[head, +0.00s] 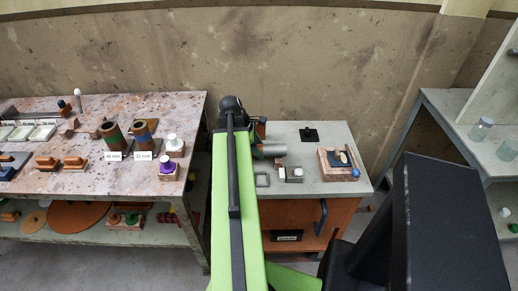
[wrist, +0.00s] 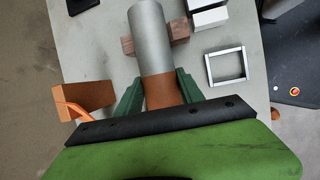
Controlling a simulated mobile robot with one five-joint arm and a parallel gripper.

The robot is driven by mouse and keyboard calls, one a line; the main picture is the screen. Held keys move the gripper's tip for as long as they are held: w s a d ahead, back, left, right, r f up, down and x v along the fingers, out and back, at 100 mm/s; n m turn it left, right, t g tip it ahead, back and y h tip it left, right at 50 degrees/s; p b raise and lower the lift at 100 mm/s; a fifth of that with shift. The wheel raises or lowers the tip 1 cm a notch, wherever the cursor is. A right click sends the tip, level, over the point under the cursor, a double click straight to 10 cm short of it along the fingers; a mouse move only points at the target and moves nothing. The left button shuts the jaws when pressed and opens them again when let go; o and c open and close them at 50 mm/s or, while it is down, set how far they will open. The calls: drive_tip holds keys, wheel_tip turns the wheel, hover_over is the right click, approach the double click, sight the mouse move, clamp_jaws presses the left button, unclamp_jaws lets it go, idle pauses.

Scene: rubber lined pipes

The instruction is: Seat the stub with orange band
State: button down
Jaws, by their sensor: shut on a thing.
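The stub with the orange band shows in the wrist view as a grey metal cylinder (wrist: 149,35) with a wide orange-brown band (wrist: 161,92) at its near end. My gripper (wrist: 160,88) has a green finger on each side of the band and is shut on it. A reddish-brown block (wrist: 179,30) shows on both sides of the cylinder, behind it; I cannot tell whether they touch. In the head view a grey cylinder (head: 273,150) shows just right of my arm, over the grey-topped cabinet (head: 335,187).
A square grey frame (wrist: 243,66) and white-topped blocks (wrist: 209,16) lie right of the stub. An orange block (wrist: 88,100) is at left. A wooden tray (head: 325,172) and a black plate (head: 309,135) are on the cabinet. A cluttered table (head: 100,185) stands left.

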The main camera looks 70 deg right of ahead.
drive_tip(key=shift+f+b, duration=0.45)
idle(0.6)
drive_tip(key=c, duration=0.7)
unclamp_jaws()
drive_tip(key=shift+o, duration=0.2)
drive_tip(key=p+v, duration=1.6)
drive_tip(key=v, duration=0.1)
drive_tip(key=shift+r, duration=0.25)
